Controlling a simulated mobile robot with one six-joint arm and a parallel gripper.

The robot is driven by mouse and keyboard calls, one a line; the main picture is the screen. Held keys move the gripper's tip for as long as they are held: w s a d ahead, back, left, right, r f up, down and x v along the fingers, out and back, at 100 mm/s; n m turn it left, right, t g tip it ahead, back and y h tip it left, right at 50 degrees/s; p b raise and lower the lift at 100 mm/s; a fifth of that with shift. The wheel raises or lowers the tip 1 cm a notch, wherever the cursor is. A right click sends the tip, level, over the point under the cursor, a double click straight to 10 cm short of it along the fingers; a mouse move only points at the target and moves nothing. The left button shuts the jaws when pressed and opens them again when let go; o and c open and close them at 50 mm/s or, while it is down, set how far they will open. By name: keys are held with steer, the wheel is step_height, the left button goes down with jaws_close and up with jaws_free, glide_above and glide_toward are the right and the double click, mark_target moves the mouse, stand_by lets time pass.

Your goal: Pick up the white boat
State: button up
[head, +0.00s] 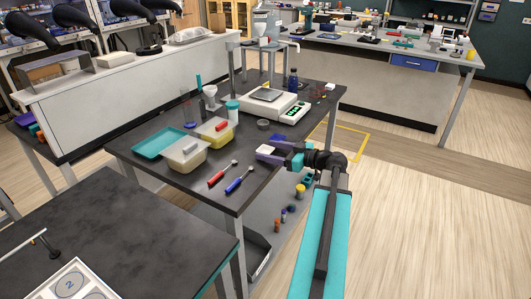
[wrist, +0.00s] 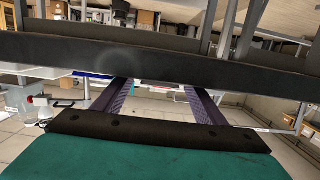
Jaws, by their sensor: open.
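A small whitish piece (head: 264,149) shows at the tips of my gripper in the head view, over the right side of the dark table. It may be the white boat, but it is too small to be sure. My gripper (head: 274,155) is open at the table's right edge. In the wrist view its two purple fingers (wrist: 160,92) stand wide apart, with nothing seen held between them. Their tips meet a dark band (wrist: 160,52) across the picture, probably the table edge, which hides what lies beyond.
The dark table (head: 285,135) holds a balance (head: 272,106), a teal tray (head: 160,140), a yellow tub (head: 216,138), a beige tub (head: 186,162), and red (head: 222,174) and blue (head: 238,180) tools. A blue bottle (head: 293,80) stands behind the balance. Open floor lies right.

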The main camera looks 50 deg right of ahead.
steer(key=c, duration=1.1)
steer(key=shift+r, duration=0.1)
steer(key=shift+r+b, duration=0.5)
steer(key=shift+r, duration=1.2)
steer(key=s+a+b, duration=0.1)
steer(key=s+a, duration=0.2)
steer(key=a, duration=0.1)
steer(key=shift+s+r, duration=0.15)
steer(key=shift+s, duration=0.25)
steer(key=shift+s+b, duration=0.1)
steer(key=shift+b, duration=1.1)
steer(key=b, duration=0.3)
steer(key=shift+s+a, duration=0.25)
steer(key=shift+s, duration=0.05)
steer(key=shift+s+a+b, duration=0.15)
steer(key=shift+a+b, duration=0.05)
steer(key=shift+b, duration=0.85)
